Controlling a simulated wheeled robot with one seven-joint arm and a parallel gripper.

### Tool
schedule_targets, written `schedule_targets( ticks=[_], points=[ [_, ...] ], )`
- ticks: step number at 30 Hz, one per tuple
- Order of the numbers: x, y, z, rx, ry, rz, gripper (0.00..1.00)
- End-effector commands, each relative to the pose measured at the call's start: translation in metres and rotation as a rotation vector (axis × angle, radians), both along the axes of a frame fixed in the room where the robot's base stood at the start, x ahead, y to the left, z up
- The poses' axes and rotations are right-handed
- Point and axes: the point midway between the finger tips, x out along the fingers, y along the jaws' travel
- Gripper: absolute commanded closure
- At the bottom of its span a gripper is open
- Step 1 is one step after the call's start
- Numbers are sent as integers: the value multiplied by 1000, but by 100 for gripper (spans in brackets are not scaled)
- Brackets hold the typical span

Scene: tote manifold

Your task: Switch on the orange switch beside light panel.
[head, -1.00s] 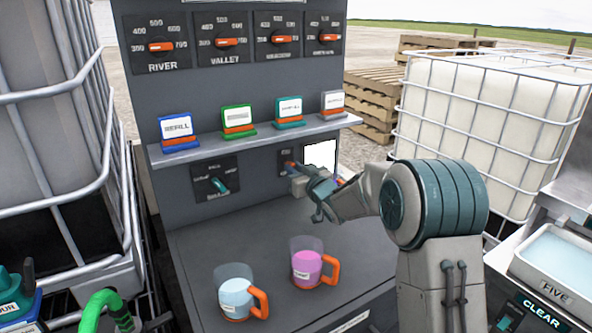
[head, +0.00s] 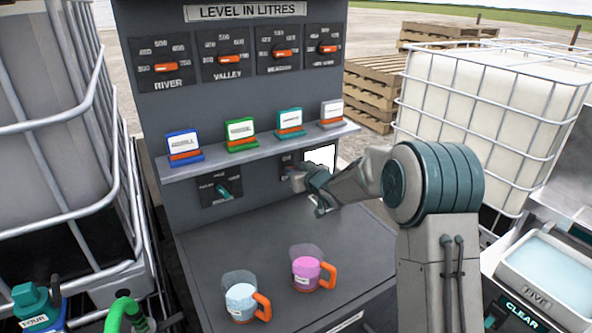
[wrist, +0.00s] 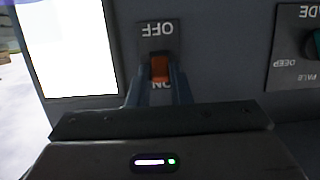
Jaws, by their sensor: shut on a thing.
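The orange switch (wrist: 160,68) sits on a dark plate marked OFF and ON, which appears upside down in the wrist view. In the head view my gripper (head: 297,178) is against the console face and hides most of the switch.
A teal rotary knob (head: 222,188) is left of the switch. A shelf (head: 262,150) with several label cards runs above. A blue-filled jug (head: 240,300) and a pink-filled jug (head: 306,272) stand on the counter below my arm. A caged tank (head: 478,115) is at right.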

Motion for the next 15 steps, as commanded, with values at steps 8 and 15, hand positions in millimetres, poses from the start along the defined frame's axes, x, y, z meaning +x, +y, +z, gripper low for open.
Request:
schedule_targets(
  ticks=[8,15],
  points=[
    [0,0,0,0,0,0,60],
    [-1,-1,1,0,0,-1,60]
  ],
)
